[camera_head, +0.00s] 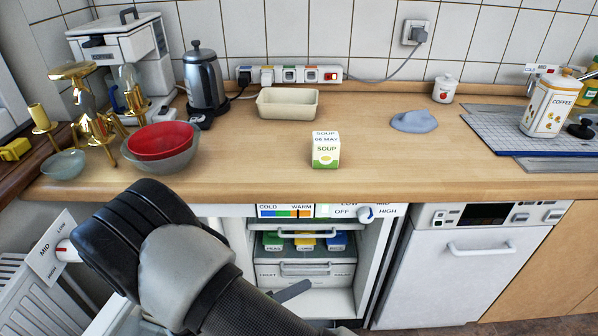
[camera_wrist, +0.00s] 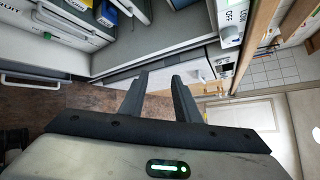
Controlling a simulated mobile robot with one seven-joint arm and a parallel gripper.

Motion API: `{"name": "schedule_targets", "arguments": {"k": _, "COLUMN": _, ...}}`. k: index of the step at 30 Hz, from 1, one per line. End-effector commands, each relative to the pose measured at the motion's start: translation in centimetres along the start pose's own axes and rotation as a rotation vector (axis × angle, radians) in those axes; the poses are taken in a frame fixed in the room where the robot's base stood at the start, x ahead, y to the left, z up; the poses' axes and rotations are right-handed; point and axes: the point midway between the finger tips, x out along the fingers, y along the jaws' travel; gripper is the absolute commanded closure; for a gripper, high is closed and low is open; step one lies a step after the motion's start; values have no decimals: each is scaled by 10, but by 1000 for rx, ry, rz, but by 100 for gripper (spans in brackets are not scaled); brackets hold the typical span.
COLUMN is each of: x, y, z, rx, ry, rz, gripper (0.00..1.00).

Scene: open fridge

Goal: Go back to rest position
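My gripper shows in the wrist view (camera_wrist: 160,98) with its two dark fingers apart and nothing visible between them. In the head view my arm crosses the lower left, in front of the open fridge (camera_head: 345,300); the fingers are mostly hidden there, with only a grey finger-like part showing at the fridge opening. In the wrist view the fingers are near the fridge's inner side, with drawers at the upper left.
A soup carton (camera_head: 326,150) stands near the counter's front edge. A beige dish (camera_head: 287,104), kettle (camera_head: 204,84), red bowl (camera_head: 161,141) and gold candlesticks (camera_head: 92,122) stand on the counter. A dishwasher (camera_head: 455,270) is right of the fridge.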

Motion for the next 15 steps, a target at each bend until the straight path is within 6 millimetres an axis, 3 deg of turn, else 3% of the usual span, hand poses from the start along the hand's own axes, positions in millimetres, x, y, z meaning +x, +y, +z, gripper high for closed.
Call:
{"name": "schedule_targets", "arguments": {"k": 1, "x": 2, "y": -23, "z": 11, "rx": 133, "ry": 83, "rz": -2, "gripper": 71}}
{"name": "schedule_targets", "arguments": {"k": 6, "x": 8, "y": -99, "z": 27, "rx": 613, "ry": 370, "rz": -42, "gripper": 71}}
{"name": "schedule_targets", "arguments": {"k": 15, "x": -1, "y": -220, "z": 28, "rx": 1474, "ry": 829, "rz": -179, "gripper": 71}}
